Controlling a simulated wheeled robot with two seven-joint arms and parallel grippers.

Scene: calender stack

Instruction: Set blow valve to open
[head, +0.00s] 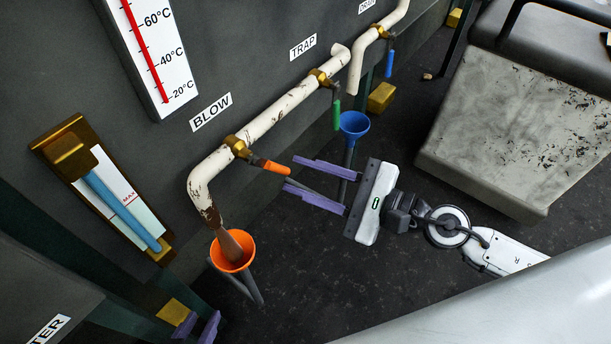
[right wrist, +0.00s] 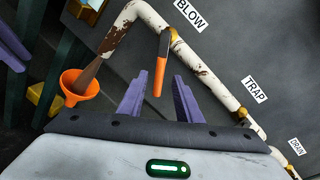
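The blow valve has a brass body (head: 237,146) on the rusty white pipe below the BLOW label (head: 211,111). Its orange handle (head: 273,167) sticks out from the pipe, across the pipe's line. In the right wrist view the handle (right wrist: 159,78) hangs between my finger pair. My right gripper (head: 293,173) is open, with its purple fingers on either side of the handle's tip. Contact with the handle cannot be told. My left gripper (head: 200,316) is at the bottom edge, mostly cut off, its two purple fingers apart, and nothing shows between them.
An orange funnel (head: 248,241) sits under the blow pipe's end, with something brown between them. The trap valve's green handle (head: 337,114), a blue funnel (head: 355,122) and the blue-handled drain valve (head: 389,64) are further right. A grey bench (head: 515,125) stands at the right.

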